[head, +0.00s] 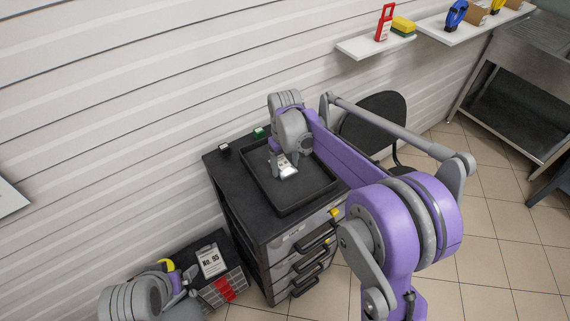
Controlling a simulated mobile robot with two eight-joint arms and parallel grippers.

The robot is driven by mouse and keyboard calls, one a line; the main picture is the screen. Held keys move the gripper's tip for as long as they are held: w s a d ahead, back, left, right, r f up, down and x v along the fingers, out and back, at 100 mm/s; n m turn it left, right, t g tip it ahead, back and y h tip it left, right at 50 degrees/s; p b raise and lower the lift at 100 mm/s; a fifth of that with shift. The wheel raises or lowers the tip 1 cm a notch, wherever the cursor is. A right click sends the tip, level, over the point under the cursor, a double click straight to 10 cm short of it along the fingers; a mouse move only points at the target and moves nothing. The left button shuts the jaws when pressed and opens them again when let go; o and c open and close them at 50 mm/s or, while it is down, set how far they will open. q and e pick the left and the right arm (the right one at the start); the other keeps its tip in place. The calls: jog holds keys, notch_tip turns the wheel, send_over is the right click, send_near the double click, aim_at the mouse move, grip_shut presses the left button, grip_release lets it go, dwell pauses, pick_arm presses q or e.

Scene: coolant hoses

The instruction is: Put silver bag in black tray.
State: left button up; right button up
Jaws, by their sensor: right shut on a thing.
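The silver bag (288,172) shows as a small, shiny, pale packet in the head view. My right gripper (284,161) points down and is shut on it. I cannot tell whether the bag touches the tray floor. The tray lies on top of a dark drawer cabinet. My left arm shows at the bottom left, and its gripper (184,284) is low beside the cabinet, too unclear to read its jaws.
A small green item (259,132) and a dark item with a white top (224,148) sit on the cabinet's back edge. A black chair (376,125) stands behind it. Wall shelves (376,46) hold several items.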

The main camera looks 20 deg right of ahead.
aim_at(285, 166)
jog(key=shift+f, duration=0.2)
jog(key=o, duration=1.3)
jog(key=shift+r, duration=0.1)
notch_tip(285, 166, up, 12)
jog(key=s+d+f+m+t, duration=0.1)
jog(key=s+f+t, duration=0.1)
jog(key=s, duration=0.6)
jog(key=s+d+f+m+t, duration=0.1)
jog(key=s+f, duration=0.3)
jog(key=s, duration=0.4)
jog(key=s+d+f+m+t, duration=0.1)
jog(key=s+f+t, duration=0.1)
jog(key=s, duration=0.6)
jog(key=shift+s+d+f+t+p, duration=0.2)
jog(key=shift+s+f+t+p, duration=0.15)
jog(key=shift+s+f+t, duration=0.1)
jog(key=shift+w, duration=0.1)
